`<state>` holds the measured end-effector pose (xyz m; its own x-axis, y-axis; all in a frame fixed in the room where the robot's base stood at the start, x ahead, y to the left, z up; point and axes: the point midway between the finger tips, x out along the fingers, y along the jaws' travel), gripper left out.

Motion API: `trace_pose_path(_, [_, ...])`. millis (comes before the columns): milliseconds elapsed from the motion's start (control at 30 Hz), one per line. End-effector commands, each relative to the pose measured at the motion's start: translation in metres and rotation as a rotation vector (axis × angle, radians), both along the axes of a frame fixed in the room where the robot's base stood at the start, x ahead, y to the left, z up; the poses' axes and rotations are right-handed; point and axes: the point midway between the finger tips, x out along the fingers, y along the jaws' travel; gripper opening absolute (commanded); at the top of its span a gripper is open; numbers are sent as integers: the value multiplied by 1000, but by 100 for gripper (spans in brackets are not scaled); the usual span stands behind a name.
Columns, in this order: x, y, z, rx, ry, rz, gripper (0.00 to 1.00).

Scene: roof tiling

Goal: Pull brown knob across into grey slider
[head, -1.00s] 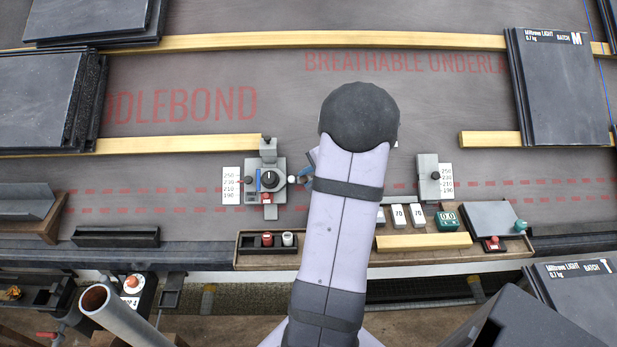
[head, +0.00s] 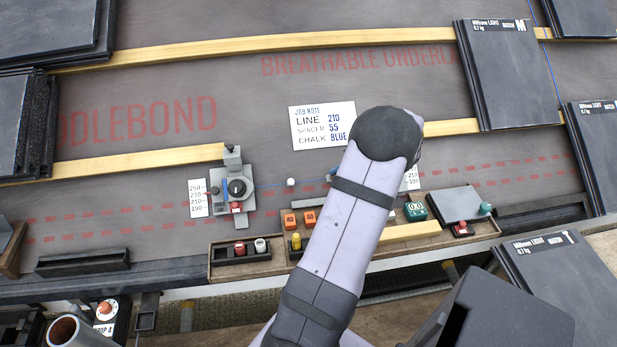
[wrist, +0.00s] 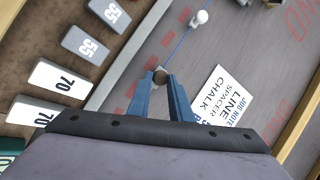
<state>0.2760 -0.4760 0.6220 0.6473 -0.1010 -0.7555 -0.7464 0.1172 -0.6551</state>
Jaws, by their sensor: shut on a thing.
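My gripper (wrist: 161,82) is shut on the brown knob (wrist: 161,75), which sits between the blue fingertips in the wrist view. A thin blue line runs from the knob past a white bead (wrist: 199,17). In the head view the line comes from the grey reel unit (head: 235,188) at left, past the bead (head: 291,181), to my gripper (head: 332,174), mostly hidden by my arm. The grey slider at right is hidden behind my arm; only part of its white scale card (head: 412,178) shows.
A job note (head: 322,124) lies on the underlay above the line, reading line 210, spacer 55, chalk blue. Below stands a wooden tray (head: 228,270) with orange blocks (head: 309,217) and a green gauge (head: 415,211). Slate stacks (head: 515,80) lie right. White and grey spacer blocks (wrist: 62,76) show in the wrist view.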

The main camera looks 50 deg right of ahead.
Motion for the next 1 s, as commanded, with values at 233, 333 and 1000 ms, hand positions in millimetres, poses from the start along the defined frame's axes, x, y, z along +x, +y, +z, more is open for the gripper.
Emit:
trace_pose_path(233, [-42, -41, 0, 1, 1, -4, 0])
trace_pose_path(333, [-52, -52, 0, 0, 1, -1, 0])
trace_pose_path(1000, [-66, -67, 0, -1, 0, -1, 21])
